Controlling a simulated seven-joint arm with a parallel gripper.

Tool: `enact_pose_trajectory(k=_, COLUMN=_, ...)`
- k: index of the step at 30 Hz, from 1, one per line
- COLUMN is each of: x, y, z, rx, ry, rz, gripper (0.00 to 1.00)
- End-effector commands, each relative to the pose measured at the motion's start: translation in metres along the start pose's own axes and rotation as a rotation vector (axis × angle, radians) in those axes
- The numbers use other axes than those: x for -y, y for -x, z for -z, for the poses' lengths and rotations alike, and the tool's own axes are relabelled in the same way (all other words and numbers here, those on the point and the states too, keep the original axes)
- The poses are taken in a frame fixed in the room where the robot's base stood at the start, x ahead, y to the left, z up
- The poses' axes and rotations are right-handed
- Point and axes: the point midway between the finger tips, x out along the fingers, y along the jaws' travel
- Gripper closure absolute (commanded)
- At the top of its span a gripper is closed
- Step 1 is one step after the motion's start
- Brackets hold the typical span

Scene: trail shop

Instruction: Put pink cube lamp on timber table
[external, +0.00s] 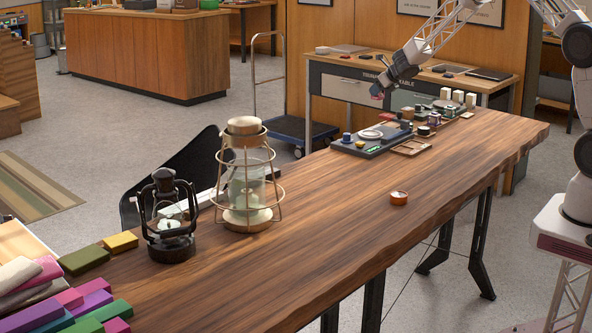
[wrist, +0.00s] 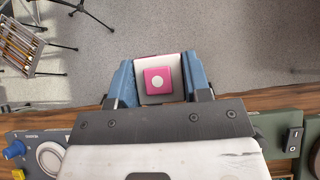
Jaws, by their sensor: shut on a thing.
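In the external view my gripper (external: 379,89) is raised near the far end of the timber table, and only a small pink bit of the lamp (external: 376,96) shows. The timber table (external: 330,220) is long and brown with a wavy edge. In the wrist view grey floor lies beyond the lamp, past the table edge.
A tray of small items (external: 371,145) and white blocks (external: 458,96) crowd the table's far end.

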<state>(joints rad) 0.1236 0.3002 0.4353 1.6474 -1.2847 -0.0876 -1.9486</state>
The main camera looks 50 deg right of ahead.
Motion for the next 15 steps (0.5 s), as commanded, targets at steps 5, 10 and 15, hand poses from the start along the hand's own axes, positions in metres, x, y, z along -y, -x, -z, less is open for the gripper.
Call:
enact_pose_trajectory(k=5, x=0.018, y=0.022, z=0.014, rx=0.001, ry=-0.001, rz=0.001, gripper=0.84)
enact_pose_trajectory(k=10, x=0.034, y=0.042, z=0.029, rx=0.001, ry=-0.001, rz=0.001, gripper=0.84)
enact_pose_trajectory(k=15, x=0.048, y=0.061, z=0.045, rx=0.001, ry=-0.001, rz=0.002, gripper=0.84)
